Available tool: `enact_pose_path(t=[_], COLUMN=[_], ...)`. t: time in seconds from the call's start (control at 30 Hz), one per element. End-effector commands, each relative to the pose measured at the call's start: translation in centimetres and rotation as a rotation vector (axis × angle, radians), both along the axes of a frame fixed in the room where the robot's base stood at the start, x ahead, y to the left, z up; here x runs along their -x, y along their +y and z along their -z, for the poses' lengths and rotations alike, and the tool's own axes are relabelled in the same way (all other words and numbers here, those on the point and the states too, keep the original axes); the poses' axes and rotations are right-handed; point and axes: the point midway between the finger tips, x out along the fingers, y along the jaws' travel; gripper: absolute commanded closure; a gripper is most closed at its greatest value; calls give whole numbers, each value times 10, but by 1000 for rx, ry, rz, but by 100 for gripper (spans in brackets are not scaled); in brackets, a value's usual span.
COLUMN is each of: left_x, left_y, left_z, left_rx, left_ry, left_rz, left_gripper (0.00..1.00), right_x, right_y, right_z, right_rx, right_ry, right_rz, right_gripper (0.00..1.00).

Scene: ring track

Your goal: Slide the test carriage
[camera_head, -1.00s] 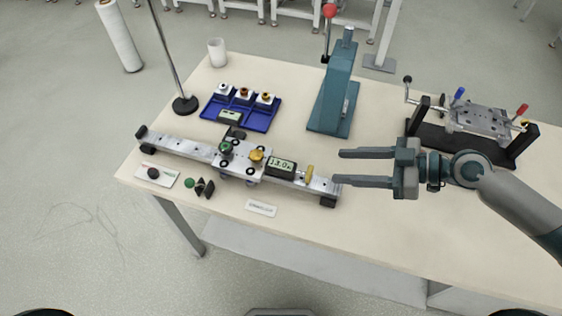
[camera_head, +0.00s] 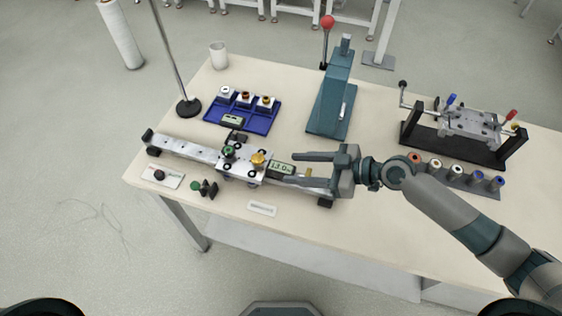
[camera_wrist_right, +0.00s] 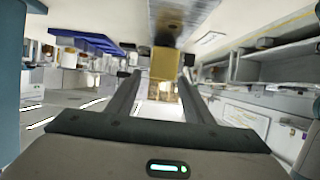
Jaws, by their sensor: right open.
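The silver rail (camera_head: 180,147) lies along the table's front left part. The test carriage (camera_head: 239,162), a silver plate with a green knob (camera_head: 229,151) and a gold knob (camera_head: 258,159), sits around the rail's middle. A small display (camera_head: 281,168) reading about 13.0 is on its right. My right gripper (camera_head: 284,168) is open over the rail's right end, fingers pointing left towards the carriage. A gold block (camera_wrist_right: 164,64) shows ahead between its fingers in the right wrist view; I cannot tell whether they touch it. My fingers partly hide the rail's right end. My left gripper is not in view.
A blue tray (camera_head: 262,122) with small parts stands behind the rail. A teal press (camera_head: 328,105) stands behind the gripper. A fixture (camera_head: 470,122) and a row of coloured plugs (camera_head: 477,178) are at the right. A label card (camera_head: 262,208) lies in front.

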Motion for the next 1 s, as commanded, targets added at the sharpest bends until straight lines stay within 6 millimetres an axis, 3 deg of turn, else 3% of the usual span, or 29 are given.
enact_pose_path(t=[0.3, 0.8, 0.87, 1.0], left_x=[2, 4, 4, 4], left_y=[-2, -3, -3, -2], left_z=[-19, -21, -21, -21], left_rx=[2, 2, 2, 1], left_ry=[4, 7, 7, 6], left_rz=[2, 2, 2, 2], left_gripper=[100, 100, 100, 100], right_x=[-13, -16, -16, -16], right_y=[38, 48, 48, 48], right_z=[14, 21, 21, 21], right_rx=[-2, 0, 0, 0], right_ry=[1, 0, 0, 0], right_rz=[1, 0, 0, 0], right_gripper=[53, 53, 65, 99])
